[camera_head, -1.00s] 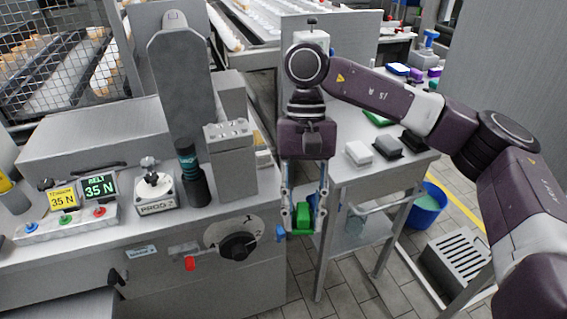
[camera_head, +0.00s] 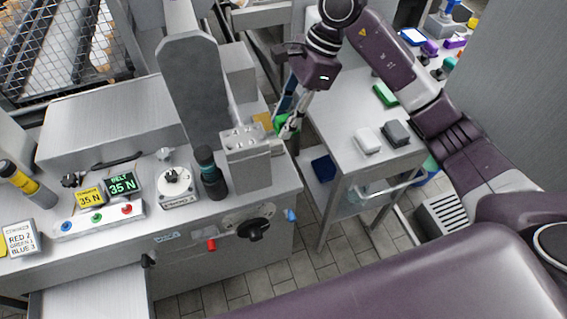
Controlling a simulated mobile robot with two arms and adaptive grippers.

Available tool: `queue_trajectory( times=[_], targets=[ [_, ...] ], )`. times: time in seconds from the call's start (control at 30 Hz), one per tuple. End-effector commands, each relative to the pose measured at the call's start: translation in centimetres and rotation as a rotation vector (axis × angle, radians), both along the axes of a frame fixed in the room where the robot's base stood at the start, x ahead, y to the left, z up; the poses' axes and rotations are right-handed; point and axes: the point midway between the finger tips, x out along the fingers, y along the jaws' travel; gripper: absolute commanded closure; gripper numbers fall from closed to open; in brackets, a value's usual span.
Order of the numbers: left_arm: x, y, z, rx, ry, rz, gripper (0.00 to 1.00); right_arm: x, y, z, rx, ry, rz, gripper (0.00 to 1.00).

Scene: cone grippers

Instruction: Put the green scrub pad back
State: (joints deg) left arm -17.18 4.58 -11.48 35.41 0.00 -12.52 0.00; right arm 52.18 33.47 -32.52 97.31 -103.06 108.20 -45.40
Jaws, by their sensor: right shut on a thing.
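My right gripper (camera_head: 287,122) points down and is shut on a green block-like pad (camera_head: 282,121), which I take for the green scrub pad. It is partly hidden by the fingers and by the grey metal block on the machine. The gripper is at the gap between the machine and the steel table (camera_head: 335,95). I cannot tell whether the pad touches anything. On the table lie a white pad (camera_head: 367,141), a dark grey pad (camera_head: 397,133) and another green piece (camera_head: 386,94) farther back. My left gripper is not in view.
The machine's grey block (camera_head: 245,150) and tall plate (camera_head: 195,85) stand just left of the gripper. A black bottle (camera_head: 210,175) and a knob box (camera_head: 177,188) are on the machine top. A blue item (camera_head: 322,168) sits below the table. The table's front left is clear.

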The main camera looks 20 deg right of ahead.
Motion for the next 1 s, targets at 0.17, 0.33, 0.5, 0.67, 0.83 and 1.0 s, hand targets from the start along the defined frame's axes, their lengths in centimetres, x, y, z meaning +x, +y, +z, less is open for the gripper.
queue_trajectory(
  times=[0.17, 0.33, 0.5, 0.67, 0.83, 1.0],
  targets=[
    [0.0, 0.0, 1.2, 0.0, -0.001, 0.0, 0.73, -0.3, 0.0, -4.6, 0.0, 0.01, 0.002, 0.91],
    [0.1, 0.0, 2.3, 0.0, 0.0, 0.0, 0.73, -0.3, 0.1, -9.1, 0.002, 0.008, 0.002, 0.91],
    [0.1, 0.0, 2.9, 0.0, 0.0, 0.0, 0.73, -0.2, 0.1, -12.6, 0.002, 0.005, 0.003, 0.91],
    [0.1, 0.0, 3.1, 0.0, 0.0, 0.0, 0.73, -0.1, 0.0, -14.2, 0.001, 0.001, 0.004, 0.91],
    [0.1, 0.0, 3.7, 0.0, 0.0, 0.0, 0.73, -0.2, 0.1, -16.3, 0.002, 0.005, 0.003, 0.91],
    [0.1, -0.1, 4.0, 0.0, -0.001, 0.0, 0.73, -0.1, 0.0, -18.3, 0.001, 0.002, 0.004, 0.91]
  ],
)
